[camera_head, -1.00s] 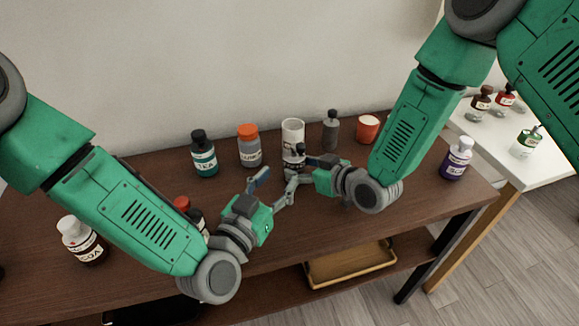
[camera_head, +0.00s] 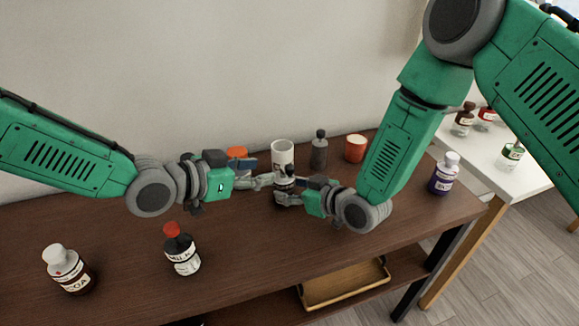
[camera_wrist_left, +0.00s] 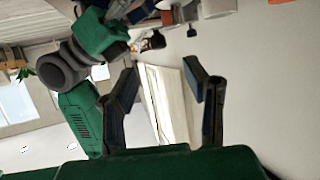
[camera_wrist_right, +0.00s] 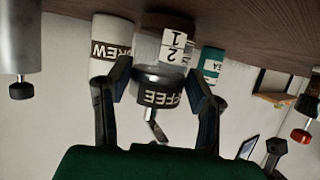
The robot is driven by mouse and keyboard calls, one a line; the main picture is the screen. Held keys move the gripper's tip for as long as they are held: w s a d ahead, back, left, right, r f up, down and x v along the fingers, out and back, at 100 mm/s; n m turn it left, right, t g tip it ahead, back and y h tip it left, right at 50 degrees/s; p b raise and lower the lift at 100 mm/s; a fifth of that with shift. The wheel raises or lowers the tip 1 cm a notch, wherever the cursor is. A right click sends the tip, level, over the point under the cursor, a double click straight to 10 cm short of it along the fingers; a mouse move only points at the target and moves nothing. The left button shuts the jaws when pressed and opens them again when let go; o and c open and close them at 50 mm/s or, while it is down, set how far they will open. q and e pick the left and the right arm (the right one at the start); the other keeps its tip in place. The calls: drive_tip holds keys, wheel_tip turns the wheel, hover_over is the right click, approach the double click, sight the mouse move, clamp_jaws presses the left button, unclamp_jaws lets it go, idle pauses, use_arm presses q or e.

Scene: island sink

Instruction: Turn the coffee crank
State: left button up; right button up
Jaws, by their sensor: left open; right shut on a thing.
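The coffee grinder, a dark jar labelled COFFEE (camera_wrist_right: 158,90), is between the fingers of my right gripper (camera_wrist_right: 156,74), which is shut on it. Its small metal crank (camera_wrist_right: 156,128) shows in the right wrist view. In the head view the grinder (camera_head: 285,185) stands on the brown table (camera_head: 330,245), partly hidden by the fingers of my right gripper (camera_head: 291,193). My left gripper (camera_head: 262,173) is open just left of the grinder; contact with the crank cannot be told. In the left wrist view the left fingers (camera_wrist_left: 163,80) are apart with nothing between them.
A white BREW cup (camera_head: 282,153) stands behind the grinder. An orange-lidded jar (camera_head: 236,153) is behind my left gripper. A red-capped bottle (camera_head: 181,252) and COCOA bottle (camera_head: 68,268) stand front left.

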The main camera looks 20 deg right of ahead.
sight(290, 165)
use_arm(q)
drive_tip(key=x, duration=0.9)
drive_tip(key=shift+d, duration=0.2)
clamp_jaws()
